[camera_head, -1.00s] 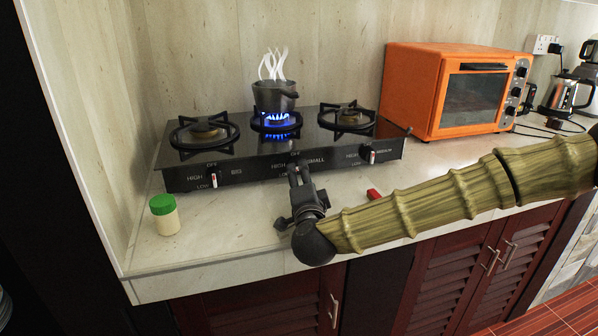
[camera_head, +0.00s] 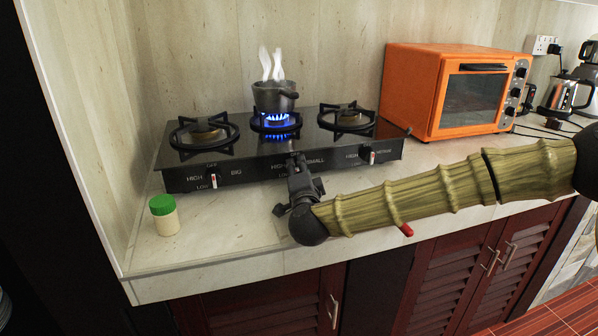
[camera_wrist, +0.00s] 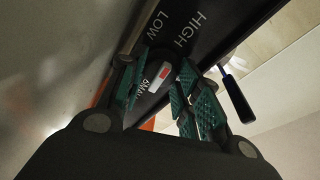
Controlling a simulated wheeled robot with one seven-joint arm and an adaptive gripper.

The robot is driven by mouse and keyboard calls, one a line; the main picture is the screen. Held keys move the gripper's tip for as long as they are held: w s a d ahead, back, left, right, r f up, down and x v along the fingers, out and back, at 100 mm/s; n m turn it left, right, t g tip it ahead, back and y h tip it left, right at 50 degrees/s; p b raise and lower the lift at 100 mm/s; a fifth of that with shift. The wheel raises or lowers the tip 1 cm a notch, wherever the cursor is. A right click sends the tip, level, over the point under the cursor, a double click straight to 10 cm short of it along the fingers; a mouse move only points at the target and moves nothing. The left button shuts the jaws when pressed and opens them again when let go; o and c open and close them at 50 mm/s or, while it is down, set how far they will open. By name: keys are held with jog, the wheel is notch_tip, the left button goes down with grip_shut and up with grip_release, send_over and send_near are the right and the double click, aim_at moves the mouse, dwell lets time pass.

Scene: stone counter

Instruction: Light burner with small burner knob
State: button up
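The black stove (camera_head: 240,178) stands on the counter, with knobs along its front. The middle burner (camera_head: 276,121) shows a blue flame under a grey pot (camera_head: 272,97) with white steam above it. My gripper (camera_head: 297,165) is at the middle of the stove front and hides the small burner knob in the head view. In the wrist view, the small burner knob (camera_wrist: 160,76), with a red and white mark, sits beside the SMALL label. My gripper's teal-padded fingers (camera_wrist: 163,86) stand open on either side of it, with gaps visible. Contact cannot be told.
A jar with a green lid (camera_head: 164,214) stands at the counter's left. The left knob (camera_head: 213,180) and right knob (camera_head: 371,156) flank my gripper. An orange oven (camera_head: 430,85) and a kettle (camera_head: 563,95) stand to the right.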

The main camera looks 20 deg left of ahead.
jog(key=shift+c, duration=0.7)
jog(key=shift+m, duration=0.6)
jog(key=o, duration=1)
jog(key=shift+o, duration=0.2)
jog(key=shift+s, duration=0.1)
jog(key=v, duration=1.2)
jog(key=shift+r, duration=0.1)
